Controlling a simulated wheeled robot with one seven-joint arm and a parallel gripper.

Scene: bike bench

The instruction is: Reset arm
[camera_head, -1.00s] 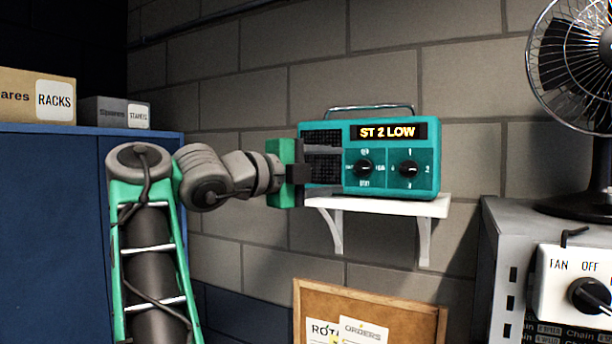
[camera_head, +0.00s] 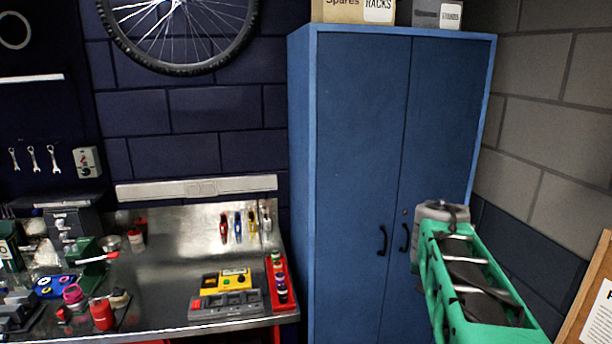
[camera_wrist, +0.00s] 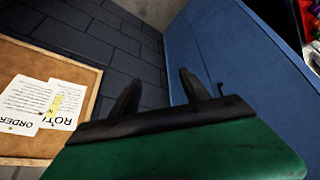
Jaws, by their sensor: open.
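My arm shows at the lower right of the head view as a green link, folded low in front of the blue cabinet. My gripper is hidden in the head view. In the wrist view my gripper (camera_wrist: 158,92) is open, its two dark fingers apart with nothing between them. It points along the cabinet's front and the dark brick wall.
The blue cabinet (camera_head: 345,160) stands close to my arm, with two dark door handles. A metal workbench (camera_head: 165,270) with tools, a yellow device (camera_head: 225,280) and a red rack (camera_head: 280,280) is at left. A cork board (camera_wrist: 85,80) with papers hangs beside my gripper.

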